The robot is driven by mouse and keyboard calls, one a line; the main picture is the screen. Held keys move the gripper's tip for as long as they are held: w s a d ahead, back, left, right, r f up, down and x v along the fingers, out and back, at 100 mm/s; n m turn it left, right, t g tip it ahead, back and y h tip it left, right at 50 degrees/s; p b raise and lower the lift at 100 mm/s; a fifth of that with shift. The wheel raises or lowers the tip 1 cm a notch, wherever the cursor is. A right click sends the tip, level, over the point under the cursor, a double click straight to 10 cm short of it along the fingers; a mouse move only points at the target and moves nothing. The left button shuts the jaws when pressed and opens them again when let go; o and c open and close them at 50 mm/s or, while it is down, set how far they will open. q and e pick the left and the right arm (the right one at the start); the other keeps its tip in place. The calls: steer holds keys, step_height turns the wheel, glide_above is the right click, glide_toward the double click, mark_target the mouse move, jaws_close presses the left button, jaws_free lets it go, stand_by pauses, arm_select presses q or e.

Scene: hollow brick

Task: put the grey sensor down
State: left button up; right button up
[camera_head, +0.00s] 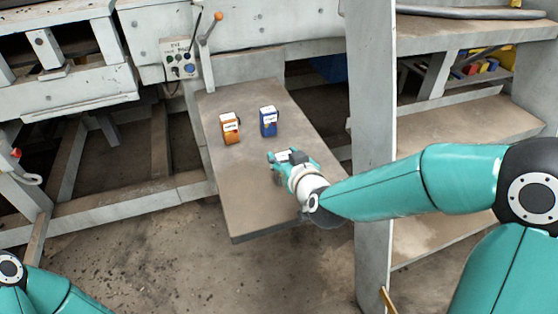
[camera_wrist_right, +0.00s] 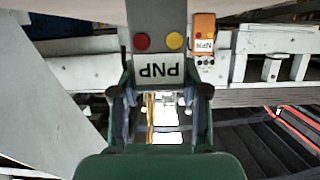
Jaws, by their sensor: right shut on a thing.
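The grey sensor (camera_wrist_right: 159,28) has a white label reading PNP, upside down in the right wrist view, with a red and a yellow round spot. My right gripper (camera_wrist_right: 160,92) is shut on it, one finger on each side. In the head view the right gripper (camera_head: 285,158) is over the middle of the tilted-looking brown board (camera_head: 250,205). The sensor there is mostly hidden by the gripper; its pale label shows. I cannot tell whether it touches the board. My left gripper is out of view; only part of my left arm shows at lower left.
An orange sensor (camera_head: 230,128) and a blue sensor (camera_head: 268,121) stand on the board beyond the gripper. A lever and button box (camera_head: 180,60) are behind. A grey post (camera_head: 371,150) rises right of the board. The board's near part is clear.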

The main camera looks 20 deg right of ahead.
steer(key=o, duration=1.2)
steer(key=b+v, duration=0.2)
steer(key=v, duration=1)
